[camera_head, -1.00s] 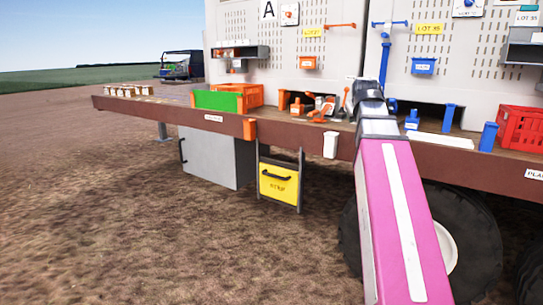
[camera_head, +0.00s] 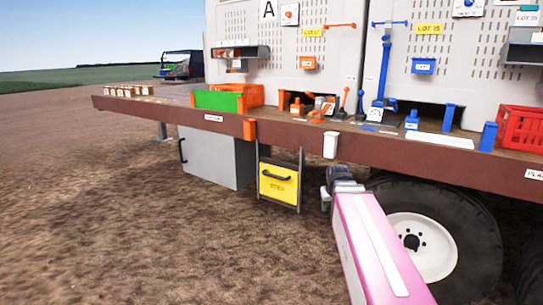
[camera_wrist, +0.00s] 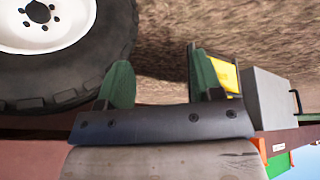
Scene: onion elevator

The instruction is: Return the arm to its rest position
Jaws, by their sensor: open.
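My arm, with its pink link (camera_head: 375,250), hangs in front of the trailer, its wrist lower than the brown bench edge. In the wrist view my gripper (camera_wrist: 160,82) shows two green fingers spread apart with nothing between them. Bare soil shows beyond the gap. In the head view the gripper end is small and mostly hidden by the wrist, close to the left side of the black wheel (camera_head: 425,240).
The brown bench edge (camera_head: 290,133) runs above the wrist. A yellow step (camera_head: 278,186) and a grey cabinet (camera_head: 212,157) hang under it to the left. A red crate (camera_head: 521,128) and blue parts stand on the bench. Open soil lies at left.

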